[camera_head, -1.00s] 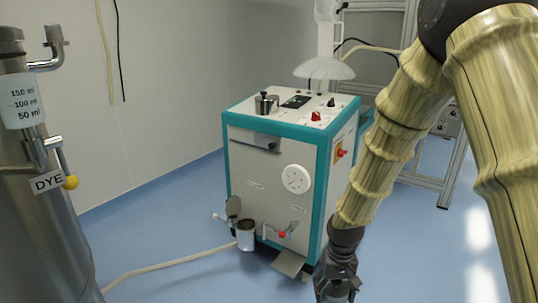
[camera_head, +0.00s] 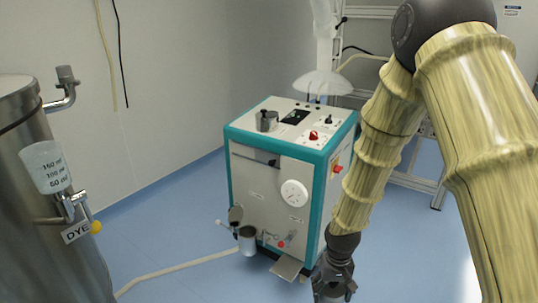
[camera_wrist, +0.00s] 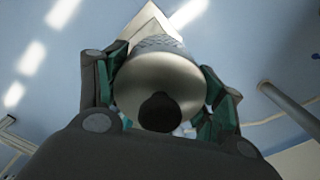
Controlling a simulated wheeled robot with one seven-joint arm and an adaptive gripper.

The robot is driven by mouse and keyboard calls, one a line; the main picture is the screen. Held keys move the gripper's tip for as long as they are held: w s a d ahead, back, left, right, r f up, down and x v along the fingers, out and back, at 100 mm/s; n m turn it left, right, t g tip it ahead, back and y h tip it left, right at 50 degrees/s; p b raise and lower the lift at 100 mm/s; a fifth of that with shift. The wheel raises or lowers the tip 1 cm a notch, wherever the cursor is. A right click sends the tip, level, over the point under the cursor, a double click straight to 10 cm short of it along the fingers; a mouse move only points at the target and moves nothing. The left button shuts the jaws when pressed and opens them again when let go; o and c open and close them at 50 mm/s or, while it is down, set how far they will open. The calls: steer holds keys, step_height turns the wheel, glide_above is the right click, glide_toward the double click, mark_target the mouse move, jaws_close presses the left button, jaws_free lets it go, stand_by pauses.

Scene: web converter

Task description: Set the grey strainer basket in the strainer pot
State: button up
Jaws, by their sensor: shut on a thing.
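My gripper (camera_head: 334,283) hangs low at the bottom of the head view, right of the cabinet's front. In the wrist view its two fingers (camera_wrist: 160,82) are shut on the sides of the grey strainer basket (camera_wrist: 145,80), a rounded metal body with a black knob and a mesh part beyond. In the head view the basket is hardly visible under the gripper. The strainer pot (camera_head: 247,241) is a small metal cup low on the cabinet's front, with a round lid (camera_head: 236,214) standing open beside it. It is left of my gripper, apart from it. The pot's inside is not clear.
The white and teal cabinet (camera_head: 255,185) stands between wall and arm, with a metal container (camera_head: 267,121) and knobs on top. A flap (camera_head: 287,268) juts from its foot. A hose (camera_head: 175,270) runs along the floor. A steel DYE tank (camera_head: 50,190) stands at left.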

mark_target(335, 284)
steer(key=shift+s+r+p, duration=0.2)
steer(key=shift+r+p, duration=0.85)
steer(key=shift+p, duration=0.4)
steer(key=shift+s+r+p, duration=0.25)
steer(key=shift+r+p, duration=0.75)
steer(key=shift+p, duration=0.5)
steer(key=shift+s+r+p, duration=0.2)
steer(key=shift+r+p, duration=0.85)
steer(key=shift+p, duration=0.4)
steer(key=shift+d, duration=0.1)
